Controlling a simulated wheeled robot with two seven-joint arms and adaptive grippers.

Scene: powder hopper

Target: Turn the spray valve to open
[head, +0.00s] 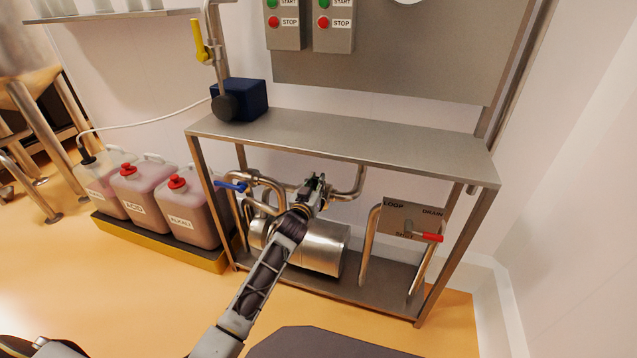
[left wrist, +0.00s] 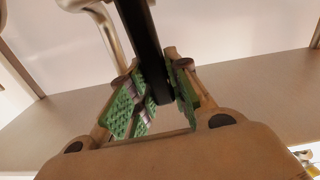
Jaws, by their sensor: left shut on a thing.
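My left gripper (head: 316,188) reaches in under the steel shelf, above the steel cylinder. In the left wrist view its green-padded fingers (left wrist: 160,95) are closed on a black bar-like handle (left wrist: 142,35), which runs up and out of the top of the picture. No label on this handle shows, so I cannot tell from the pictures whether it is the spray valve's. A blue valve lever (head: 230,186) sits on the pipes left of the gripper. A red lever (head: 426,237) lies level on the LOOP/DRAIN panel (head: 398,212). My right gripper is out of view.
The steel shelf (head: 370,145) lies close above the gripper. The steel cylinder (head: 318,247) and bent pipes (head: 360,183) crowd the space around it. Labelled jugs (head: 190,212) stand in a yellow-edged tray (head: 158,247) at left. START/STOP boxes (head: 333,36) hang above.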

